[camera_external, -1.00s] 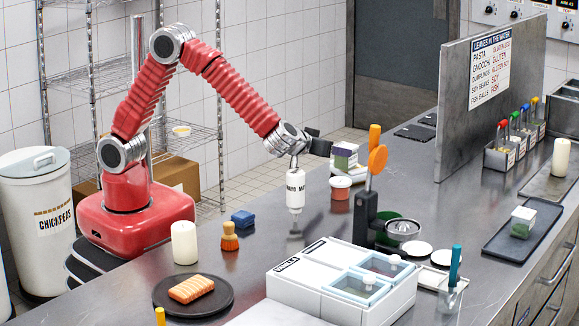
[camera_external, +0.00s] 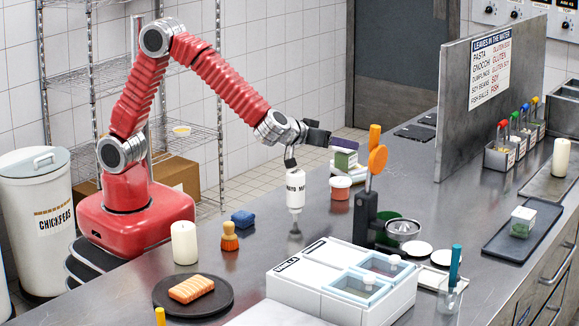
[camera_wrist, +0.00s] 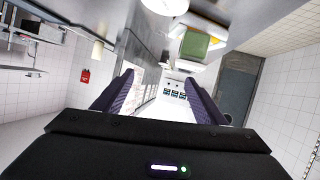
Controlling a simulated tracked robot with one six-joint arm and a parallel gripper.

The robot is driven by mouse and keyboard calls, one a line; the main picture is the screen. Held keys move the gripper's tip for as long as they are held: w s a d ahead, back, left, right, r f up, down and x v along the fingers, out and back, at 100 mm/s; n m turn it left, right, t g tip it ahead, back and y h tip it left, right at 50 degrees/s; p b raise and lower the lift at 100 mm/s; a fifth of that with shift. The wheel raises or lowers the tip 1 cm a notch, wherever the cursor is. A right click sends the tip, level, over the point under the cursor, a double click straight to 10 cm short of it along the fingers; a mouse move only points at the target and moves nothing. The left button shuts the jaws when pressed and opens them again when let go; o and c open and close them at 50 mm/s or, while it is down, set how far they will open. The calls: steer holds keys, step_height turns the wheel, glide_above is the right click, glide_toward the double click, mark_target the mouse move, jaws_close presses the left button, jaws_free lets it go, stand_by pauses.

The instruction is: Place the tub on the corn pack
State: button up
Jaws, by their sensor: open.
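A small round tub (camera_external: 340,188) with a white lid and reddish body stands on the steel counter in the external view. A green-and-white block-shaped pack (camera_external: 346,160) is just behind it; its print is unreadable, so I cannot tell if it is the corn pack. In the wrist view the pack (camera_wrist: 195,44) shows above the fingers, with a white round top (camera_wrist: 165,5), probably the tub's, beside it. My gripper (camera_external: 335,143) is open and empty, its purple fingers overlapping the pack's top in the external view. Another white-topped green container (camera_external: 522,222) stands on a dark tray.
A white bottle (camera_external: 294,190) stands below my wrist. A black stand with an orange disc (camera_external: 377,160) is right of the tub. A white box with compartments (camera_external: 330,290) is in front. A tall steel panel (camera_external: 490,95) rises behind. Some counter is clear between.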

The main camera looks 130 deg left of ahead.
steer(key=w+d+r+m+t+h, duration=0.5)
steer(key=d+r+t, duration=0.4)
steer(key=d, duration=0.4)
steer(key=s+d+r+m+t+h, duration=0.1)
steer(key=s+d+r+m+h, duration=0.15)
steer(key=d, duration=0.55)
steer(key=s+d+r+m+h, duration=0.15)
steer(key=d+m+h, duration=0.25)
steer(key=d, duration=0.4)
steer(key=s+d+f+m+g+h, duration=0.2)
steer(key=s+d+f, duration=0.15)
steer(key=s, duration=0.35)
steer(key=s+d+f+m+g+h, duration=0.1)
steer(key=s+d+f+m+g, duration=0.1)
steer(key=s+d, duration=0.4)
steer(key=s+a+f+g, duration=0.1)
steer(key=s+f, duration=0.1)
steer(key=s, duration=0.5)
steer(key=s+a+f+m+g+y, duration=0.1)
steer(key=s+a+f+g, duration=0.1)
steer(key=s, duration=0.6)
steer(key=shift+f+g, duration=0.3)
steer(key=shift+f, duration=0.3)
